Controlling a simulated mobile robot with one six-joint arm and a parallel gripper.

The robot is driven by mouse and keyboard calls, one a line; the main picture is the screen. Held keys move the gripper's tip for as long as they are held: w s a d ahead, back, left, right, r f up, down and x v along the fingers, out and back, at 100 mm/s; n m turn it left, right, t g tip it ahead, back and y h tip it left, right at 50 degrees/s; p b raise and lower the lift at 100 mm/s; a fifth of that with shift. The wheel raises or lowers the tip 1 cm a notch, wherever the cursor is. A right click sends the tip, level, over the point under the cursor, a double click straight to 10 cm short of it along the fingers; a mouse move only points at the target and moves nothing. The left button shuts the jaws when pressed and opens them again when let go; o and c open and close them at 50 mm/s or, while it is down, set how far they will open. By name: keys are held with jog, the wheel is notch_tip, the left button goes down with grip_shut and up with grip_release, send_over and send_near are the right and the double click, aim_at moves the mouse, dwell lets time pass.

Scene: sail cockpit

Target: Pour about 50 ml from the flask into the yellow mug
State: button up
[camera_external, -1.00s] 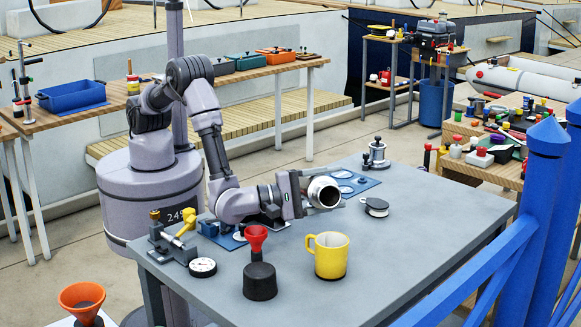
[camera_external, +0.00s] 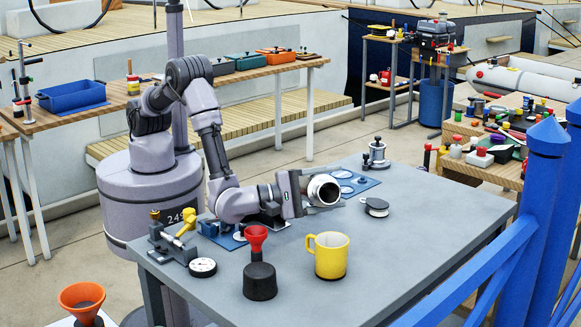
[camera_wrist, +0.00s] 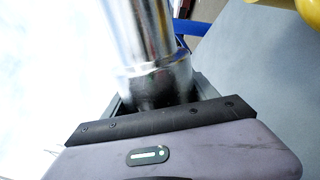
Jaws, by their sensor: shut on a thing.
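The flask (camera_external: 325,190) is a shiny metal vessel. My gripper (camera_external: 312,192) is shut on it and holds it above the grey table, tilted so that its open mouth faces the external camera. In the wrist view the flask (camera_wrist: 148,50) rises from between the jaws. The yellow mug (camera_external: 331,257) stands upright on the table, below and in front of the flask in the external view. Its handle points left. A bit of the mug (camera_wrist: 285,5) shows at the top right of the wrist view. The mug's inside is mostly hidden. I see no stream of liquid.
A black container with a red funnel (camera_external: 258,265) stands left of the mug. A round gauge (camera_external: 203,267) and a clamp-like fitting lie farther left. A small black disc-shaped item (camera_external: 376,207) lies right of the flask. The right front of the grey table (camera_external: 430,225) is clear. A blue railing (camera_external: 530,220) stands at right.

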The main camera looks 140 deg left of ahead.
jog(key=shift+w+d+f+n+b, duration=0.1)
jog(key=shift+w+f+n+b, duration=0.1)
jog(key=shift+n+b, duration=0.3)
jog(key=shift+w+d+f+n+b, duration=0.1)
jog(key=shift+f+n+b, duration=0.15)
jog(key=shift+n, duration=0.45)
jog(key=n+b, duration=0.1)
jog(key=w+n, duration=0.1)
jog(key=n, duration=0.1)
jog(key=d+n+b, duration=0.1)
jog(key=n, duration=0.1)
jog(key=shift+w+r+g+b, duration=0.3)
jog(key=shift+r, duration=0.05)
jog(key=shift+s+a+n+b, duration=0.1)
jog(key=shift+s+n+b, duration=0.1)
jog(key=shift+n+b, duration=0.7)
jog(key=shift+s+f+n+b, duration=0.25)
jog(key=shift+f+n+b, duration=0.1)
jog(key=shift+n+b, duration=0.3)
jog(key=shift+w+r+n, duration=0.15)
jog(key=shift+n, duration=0.7)
jog(key=shift+n+g, duration=0.3)
jog(key=shift+n, duration=0.9)
